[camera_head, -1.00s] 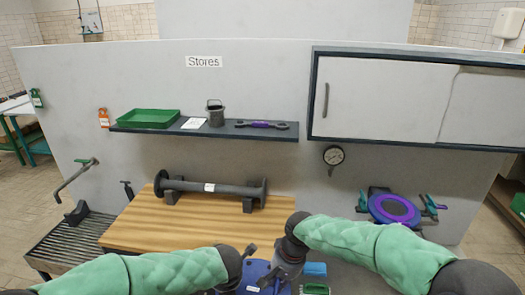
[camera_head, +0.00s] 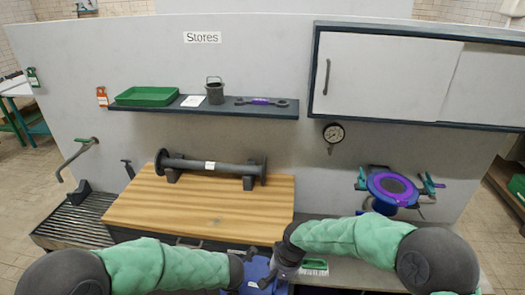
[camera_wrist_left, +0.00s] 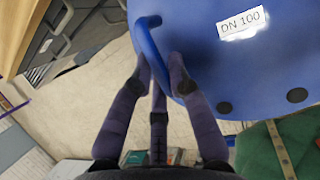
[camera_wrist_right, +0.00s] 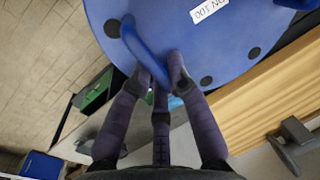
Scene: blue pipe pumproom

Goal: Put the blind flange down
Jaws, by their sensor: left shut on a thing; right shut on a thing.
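The blind flange (camera_head: 256,272) is a blue disc held low in front of me, at the bottom of the head view, mostly cut off and hidden by my arms. Its face carries a "DN 100" label, dark round bolt holes and bar handles. My left gripper (camera_wrist_left: 161,72) is shut on one blue handle; the flange (camera_wrist_left: 210,70) fills the top of the left wrist view. My right gripper (camera_head: 272,275) is shut on another handle, and the flange (camera_wrist_right: 190,40) also shows in the right wrist view. Floor shows below the flange's edge in both wrist views.
A wooden bench top (camera_head: 215,213) bears a dark flanged pipe (camera_head: 210,168) on supports towards its back. Its front part is clear. A purple-blue disc (camera_head: 392,187) and a gauge (camera_head: 333,133) are on the wall.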

